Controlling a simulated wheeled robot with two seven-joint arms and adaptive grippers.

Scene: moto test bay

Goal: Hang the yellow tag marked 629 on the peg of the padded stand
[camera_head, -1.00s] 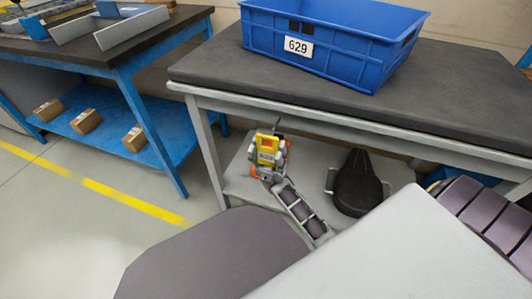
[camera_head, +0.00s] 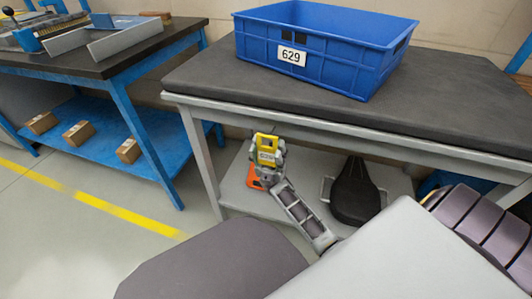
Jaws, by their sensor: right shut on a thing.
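The yellow tag (camera_head: 265,141) is in the grasp of my right gripper (camera_head: 267,157), in front of the front edge of the dark-topped bench. The tag's upper part shows above the fingers. The marking on it is too small to read. A black padded piece (camera_head: 356,193) with grey side handles stands at the grey lower shelf, right of my right gripper and apart from it. I cannot tell if it is the padded stand, and I see no peg. My left gripper is not in view.
A blue bin (camera_head: 320,50) labelled 629 sits on the dark bench top (camera_head: 440,90). An orange object (camera_head: 254,178) shows just below my right gripper. A blue workbench (camera_head: 118,95) with small boxes on its lower shelf stands left. Open floor (camera_head: 60,240) lies at lower left.

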